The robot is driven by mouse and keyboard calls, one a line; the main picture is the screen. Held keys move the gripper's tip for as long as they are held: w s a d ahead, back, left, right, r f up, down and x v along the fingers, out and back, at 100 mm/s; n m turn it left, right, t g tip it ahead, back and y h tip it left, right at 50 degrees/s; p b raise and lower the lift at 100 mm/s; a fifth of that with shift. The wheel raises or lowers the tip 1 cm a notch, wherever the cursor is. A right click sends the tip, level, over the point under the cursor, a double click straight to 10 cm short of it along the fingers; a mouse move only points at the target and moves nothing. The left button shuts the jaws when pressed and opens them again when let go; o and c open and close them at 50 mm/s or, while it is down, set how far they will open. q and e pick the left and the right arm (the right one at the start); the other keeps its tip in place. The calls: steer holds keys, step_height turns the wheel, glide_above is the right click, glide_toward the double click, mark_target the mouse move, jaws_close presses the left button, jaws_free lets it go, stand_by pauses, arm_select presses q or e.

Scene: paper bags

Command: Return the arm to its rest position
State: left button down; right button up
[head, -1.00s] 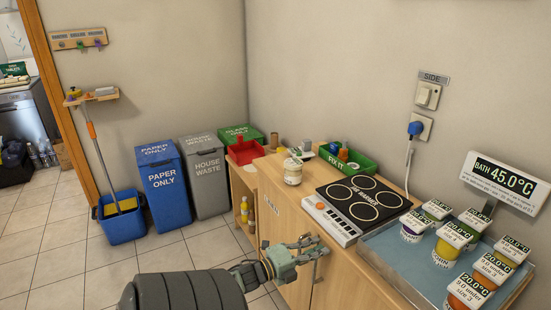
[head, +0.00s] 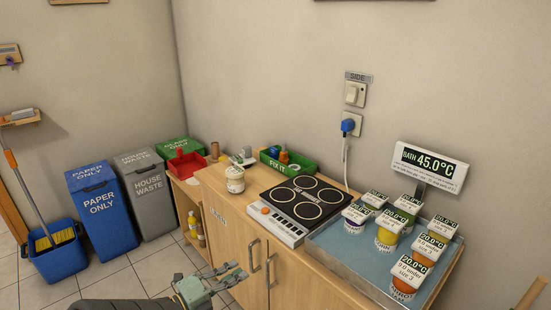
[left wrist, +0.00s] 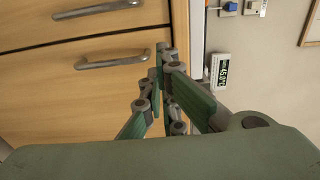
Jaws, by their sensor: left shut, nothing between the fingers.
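My left gripper (head: 226,274) shows at the lower middle of the head view, in front of the wooden cabinet (head: 233,247). It is empty, and its fingers point right, toward the cabinet doors. In the left wrist view its green fingers (left wrist: 165,88) meet at the tips, with the cabinet front and its metal handles (left wrist: 112,62) behind them. I cannot tell from the pictures whether the fingers touch the cabinet.
On the counter stand a hotplate (head: 304,203), a white jar (head: 235,180), a green tray (head: 288,165) and a blue bath (head: 350,262) with labelled pots. Blue (head: 104,208) and grey (head: 147,193) bins, a blue bucket (head: 57,262) and a mop stand left. Tiled floor lies in front.

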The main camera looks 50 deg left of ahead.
arm_select(q)
steer(key=shift+s+f, duration=0.1)
steer(key=s+d+f+n+g+y, duration=0.1)
steer(key=s+d+f+n+g, duration=0.2)
steer(key=f, duration=0.6)
steer(key=s+d+f+n+g+p, duration=0.1)
steer(key=s+d+f+n+g, duration=0.2)
steer(key=f, duration=0.5)
steer(key=s+d+f+n+g+y, duration=0.1)
steer(key=s+d+f+n+g, duration=0.2)
steer(key=f, duration=0.6)
steer(key=s+d+f+n+g+h, duration=0.1)
steer(key=s+d+f+n+g, duration=0.2)
steer(key=s+d+f, duration=0.5)
steer(key=s+d+f+n+g+h+p, duration=0.1)
steer(key=s+d+f+n+g, duration=0.2)
steer(key=d, duration=1.1)
steer(key=s+f+g, duration=0.2)
steer(key=s+f, duration=0.3)
steer(key=shift+d, duration=0.3)
